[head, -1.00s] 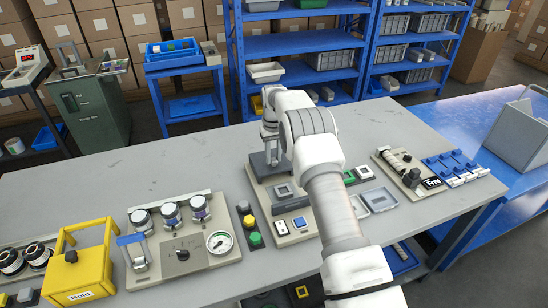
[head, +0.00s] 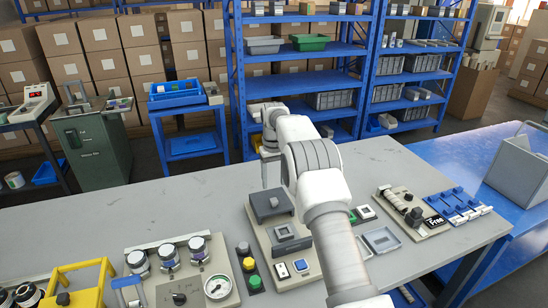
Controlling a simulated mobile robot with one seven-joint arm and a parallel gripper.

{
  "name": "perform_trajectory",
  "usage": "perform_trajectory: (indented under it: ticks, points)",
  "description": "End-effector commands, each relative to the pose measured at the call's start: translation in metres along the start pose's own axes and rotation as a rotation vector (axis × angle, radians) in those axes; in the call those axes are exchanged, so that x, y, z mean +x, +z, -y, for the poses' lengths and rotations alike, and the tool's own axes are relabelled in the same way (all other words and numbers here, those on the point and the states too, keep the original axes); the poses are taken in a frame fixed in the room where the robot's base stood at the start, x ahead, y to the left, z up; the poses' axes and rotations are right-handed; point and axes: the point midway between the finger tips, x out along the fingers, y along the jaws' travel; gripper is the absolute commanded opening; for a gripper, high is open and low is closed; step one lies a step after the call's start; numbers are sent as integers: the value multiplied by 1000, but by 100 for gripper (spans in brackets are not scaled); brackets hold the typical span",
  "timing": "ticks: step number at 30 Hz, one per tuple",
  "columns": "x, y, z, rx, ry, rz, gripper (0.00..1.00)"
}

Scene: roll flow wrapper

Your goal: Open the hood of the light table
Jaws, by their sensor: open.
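No part is labelled as a light table, so I cannot tell for sure which one it is. A grey box with a slanted face and a thin handle (head: 522,163) stands on the blue table at the far right and looks like a closed hood. A beige panel (head: 262,238) with a dark grey block (head: 271,205) and small square buttons lies mid-table. My gripper (head: 268,182) is above the far end of this panel, near the dark block, pointing down and empty. It is far left of the grey box. My arm hides part of the panel, and the finger gap is hard to see.
The grey table holds a gauge panel (head: 183,290), a yellow-framed box (head: 78,297), a button strip (head: 249,268) and a panel with blue levers (head: 458,204). Blue shelves (head: 300,80) stand behind. The grey table's back left is clear.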

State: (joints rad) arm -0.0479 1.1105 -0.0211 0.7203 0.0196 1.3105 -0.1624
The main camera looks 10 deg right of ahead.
Motion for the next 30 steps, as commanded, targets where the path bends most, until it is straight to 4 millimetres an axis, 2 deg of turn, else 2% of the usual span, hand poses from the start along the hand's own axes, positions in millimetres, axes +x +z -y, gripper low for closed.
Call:
perform_trajectory:
  ticks: [1, 6, 12, 17, 30]
  points:
    - [-15, -1, 0, 0, 1, -4, 62]
    - [-56, -1, 0, 0, 1, -4, 62]
    - [-89, 0, 0, 0, 1, -1, 62]
    - [-100, 0, 0, 0, 0, 0, 62]
    - [-107, 2, 0, 2, 1, -4, 62]
